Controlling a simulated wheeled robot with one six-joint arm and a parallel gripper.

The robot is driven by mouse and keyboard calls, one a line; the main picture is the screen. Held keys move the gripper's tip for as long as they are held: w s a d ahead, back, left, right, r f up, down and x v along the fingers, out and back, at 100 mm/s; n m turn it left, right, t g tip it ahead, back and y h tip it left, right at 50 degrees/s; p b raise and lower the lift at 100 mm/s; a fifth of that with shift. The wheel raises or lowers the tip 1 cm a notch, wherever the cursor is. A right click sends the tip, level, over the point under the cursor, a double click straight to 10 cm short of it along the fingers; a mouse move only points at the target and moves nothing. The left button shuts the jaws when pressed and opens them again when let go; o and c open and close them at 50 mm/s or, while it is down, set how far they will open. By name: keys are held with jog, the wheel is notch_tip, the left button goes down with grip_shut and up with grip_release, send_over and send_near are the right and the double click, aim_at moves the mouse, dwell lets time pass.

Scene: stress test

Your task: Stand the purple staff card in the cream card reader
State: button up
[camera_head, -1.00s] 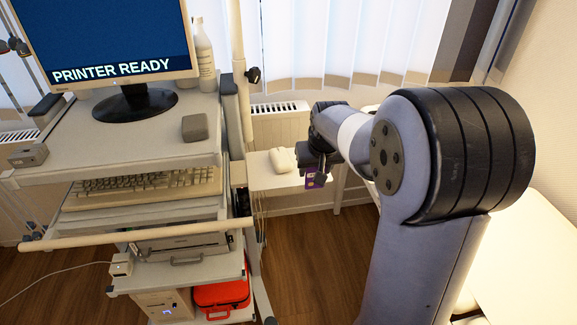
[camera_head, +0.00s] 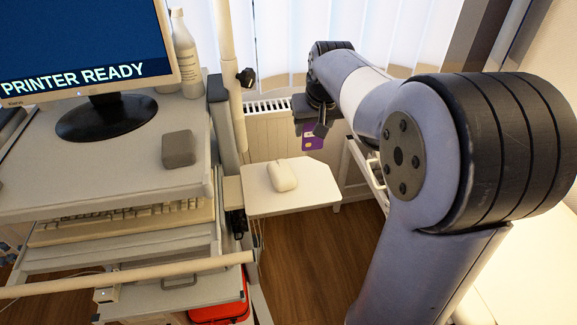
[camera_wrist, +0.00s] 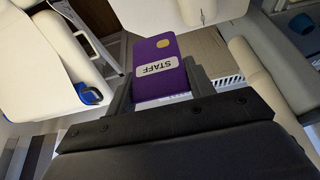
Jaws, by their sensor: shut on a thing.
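The purple staff card (camera_head: 313,138) hangs from my gripper (camera_head: 315,112), above and behind the right end of a white side shelf. In the wrist view the card (camera_wrist: 157,52) is held between the two fingers of my gripper (camera_wrist: 160,88), with its yellow chip and white STAFF label showing. The card touches nothing but the gripper.
A monitor (camera_head: 85,45), a bottle (camera_head: 186,58) and a grey block (camera_head: 178,149) stand on the cart top. A pole (camera_head: 232,85) rises between cart and shelf. A radiator (camera_head: 270,125) is behind.

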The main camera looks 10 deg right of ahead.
notch_tip(320, 180, down, 10)
jog(key=shift+s+r+p, duration=0.1)
jog(key=shift+r+p, duration=0.1)
jog(key=shift+p, duration=0.2)
jog(key=shift+f, duration=0.1)
jog(key=shift+f, duration=0.15)
jog(key=o, duration=0.7)
jog(key=shift+o, duration=0.4)
jog(key=shift+s+r, duration=0.1)
jog(key=shift+r, duration=0.5)
jog(key=v, duration=1.1)
jog(key=shift+b, duration=0.45)
